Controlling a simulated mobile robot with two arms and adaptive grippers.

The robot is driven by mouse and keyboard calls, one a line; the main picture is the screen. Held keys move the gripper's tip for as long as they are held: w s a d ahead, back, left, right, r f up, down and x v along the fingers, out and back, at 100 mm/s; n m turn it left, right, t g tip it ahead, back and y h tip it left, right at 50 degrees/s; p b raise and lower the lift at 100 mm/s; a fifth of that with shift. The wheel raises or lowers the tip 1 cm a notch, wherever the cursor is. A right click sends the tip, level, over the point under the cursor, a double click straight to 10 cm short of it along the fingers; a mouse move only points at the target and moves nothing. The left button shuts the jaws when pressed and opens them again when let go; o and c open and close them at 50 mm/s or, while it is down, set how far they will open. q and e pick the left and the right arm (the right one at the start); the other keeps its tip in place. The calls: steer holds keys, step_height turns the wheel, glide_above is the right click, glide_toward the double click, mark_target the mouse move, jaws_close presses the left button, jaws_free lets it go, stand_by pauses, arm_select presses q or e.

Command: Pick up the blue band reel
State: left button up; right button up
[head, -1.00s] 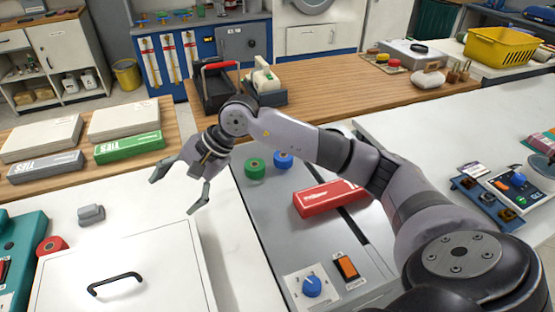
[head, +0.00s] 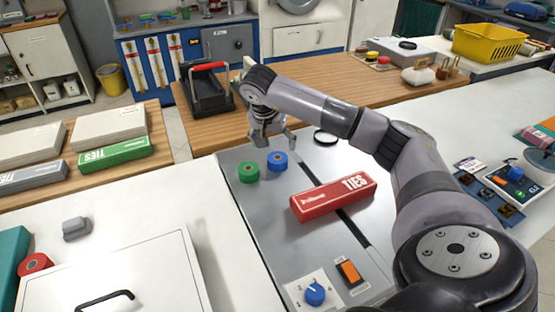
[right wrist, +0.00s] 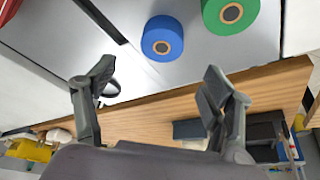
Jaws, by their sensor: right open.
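The blue band reel (head: 277,163) lies flat on the grey counter panel, near its far edge, right of a green reel (head: 248,174). In the right wrist view the blue reel (right wrist: 153,30) is ahead of the fingertips, roughly between their lines. My right gripper (head: 270,141) is just behind and above the blue reel in the head view. Its fingers are spread with nothing between them, as the right wrist view of the gripper (right wrist: 158,76) also shows. It appears apart from the reel. My left gripper is not in view.
The green reel also shows close beside the blue one in the right wrist view (right wrist: 217,22). A red ties box (head: 325,202) lies nearer on the panel. Behind is a wooden counter (head: 320,88) with a black tray (head: 205,95).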

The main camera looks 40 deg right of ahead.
mark_target(278, 157)
steer(key=x, duration=0.8)
steer(key=shift+a+f+p, duration=0.1)
steer(key=shift+p, duration=0.3)
steer(key=shift+c, duration=0.5)
steer(key=c, duration=1.2)
steer(key=shift+o, duration=0.2)
